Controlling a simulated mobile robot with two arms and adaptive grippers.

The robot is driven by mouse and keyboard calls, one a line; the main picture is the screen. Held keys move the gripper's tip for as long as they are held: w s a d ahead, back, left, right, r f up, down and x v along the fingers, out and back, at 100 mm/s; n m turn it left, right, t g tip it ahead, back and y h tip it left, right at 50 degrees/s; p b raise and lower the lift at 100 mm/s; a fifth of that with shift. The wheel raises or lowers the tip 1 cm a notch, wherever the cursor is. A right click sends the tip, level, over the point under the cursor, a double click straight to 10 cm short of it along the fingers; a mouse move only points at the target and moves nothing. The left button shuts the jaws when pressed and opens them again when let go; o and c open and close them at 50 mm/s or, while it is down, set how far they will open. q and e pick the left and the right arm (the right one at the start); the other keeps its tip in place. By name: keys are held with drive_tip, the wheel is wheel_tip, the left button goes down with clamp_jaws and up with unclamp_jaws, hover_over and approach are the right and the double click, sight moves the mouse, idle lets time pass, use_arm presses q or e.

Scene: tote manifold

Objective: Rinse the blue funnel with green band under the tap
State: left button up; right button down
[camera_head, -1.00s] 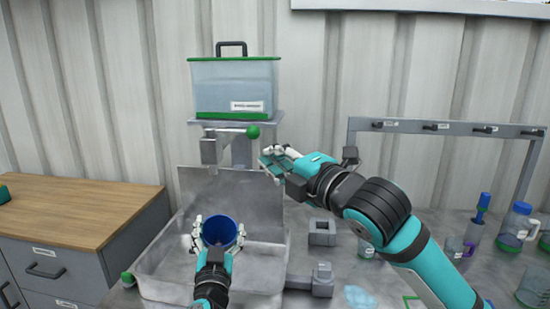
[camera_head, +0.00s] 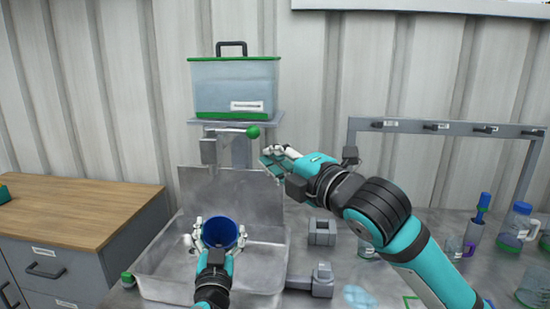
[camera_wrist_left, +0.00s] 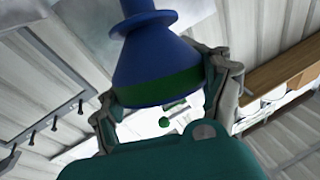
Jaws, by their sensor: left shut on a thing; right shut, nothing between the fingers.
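The blue funnel (camera_head: 221,232) is held in my left gripper (camera_head: 217,245) over the metal sink basin (camera_head: 165,259). In the left wrist view the funnel (camera_wrist_left: 156,52) shows its green band (camera_wrist_left: 160,92), with the fingers of my left gripper (camera_wrist_left: 165,85) closed on both sides of it. The tap (camera_head: 209,150) is above and behind the funnel, under the water tote (camera_head: 235,82). The tap's lever ends in a green ball (camera_head: 253,132). My right gripper (camera_head: 270,163) is shut and empty, just right of and below the green ball. No water stream is visible.
A grey rack with hooks (camera_head: 455,128) stands at the right. Bottles, including a blue-capped one (camera_head: 517,222), and beakers stand on the right counter. A grey block (camera_head: 322,232) sits right of the basin. A wooden-topped cabinet (camera_head: 70,219) is at the left.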

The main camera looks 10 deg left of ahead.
idle(0.4)
use_arm(q)
drive_tip(key=s+r+p, duration=0.1)
drive_tip(key=s+d+r+p, duration=0.1)
drive_tip(key=shift+s+d+r, duration=0.3)
drive_tip(key=shift+s+r, duration=0.1)
drive_tip(key=shift+s+d+r+p, duration=0.45)
drive_tip(key=shift+s+r, duration=0.15)
drive_tip(key=shift+s, duration=0.2)
